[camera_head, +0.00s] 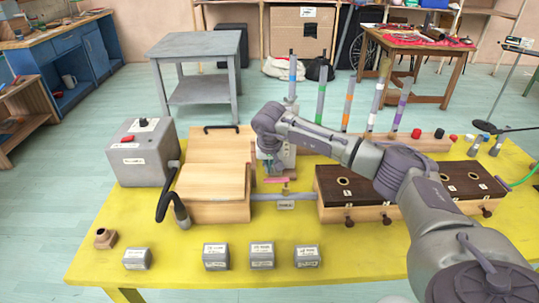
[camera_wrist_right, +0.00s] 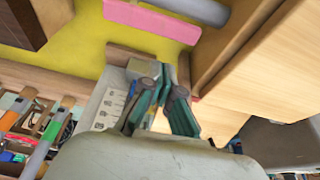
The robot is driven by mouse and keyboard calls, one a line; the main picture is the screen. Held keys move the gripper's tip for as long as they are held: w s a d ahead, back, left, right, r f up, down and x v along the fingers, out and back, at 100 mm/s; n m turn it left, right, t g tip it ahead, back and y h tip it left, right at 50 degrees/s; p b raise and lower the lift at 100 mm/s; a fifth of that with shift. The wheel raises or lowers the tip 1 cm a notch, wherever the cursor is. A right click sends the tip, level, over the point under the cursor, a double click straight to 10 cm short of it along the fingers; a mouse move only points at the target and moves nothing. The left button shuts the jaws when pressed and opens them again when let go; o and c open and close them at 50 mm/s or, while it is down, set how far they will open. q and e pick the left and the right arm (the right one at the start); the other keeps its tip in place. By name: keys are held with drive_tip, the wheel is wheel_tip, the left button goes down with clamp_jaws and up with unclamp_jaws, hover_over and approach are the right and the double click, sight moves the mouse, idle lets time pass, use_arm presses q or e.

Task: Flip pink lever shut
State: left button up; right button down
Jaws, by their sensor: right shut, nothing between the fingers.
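The pink lever (camera_head: 276,180) is a small flat pink bar at the grey pipe between the wooden boxes. It also shows in the wrist view as a pink plate (camera_wrist_right: 152,20) beside a grey tube (camera_wrist_right: 200,9). My right gripper (camera_head: 272,172) is shut and empty, pointing down just behind the lever. In the wrist view its shut fingers (camera_wrist_right: 166,78) are close to the pink plate, with a small gap in the picture. Actual contact cannot be told. My left gripper is not in view.
A wooden box (camera_head: 218,212) stands close to the left of the gripper. A dark-topped box (camera_head: 350,210) with knobs stands to the right. Coloured upright tubes (camera_head: 347,102) rise behind. A grey control box (camera_head: 140,165) is at left. The yellow table front (camera_head: 200,283) is partly free.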

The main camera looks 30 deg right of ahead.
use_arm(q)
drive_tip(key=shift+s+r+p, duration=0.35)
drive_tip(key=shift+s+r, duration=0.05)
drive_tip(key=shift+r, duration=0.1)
use_arm(e)
drive_tip(key=shift+s+a+r, duration=0.1)
drive_tip(key=shift+s+a, duration=0.25)
drive_tip(key=shift+s, duration=0.3)
drive_tip(key=shift+s+a+r, duration=0.1)
drive_tip(key=shift+s+a, duration=0.25)
drive_tip(key=shift+s, duration=0.25)
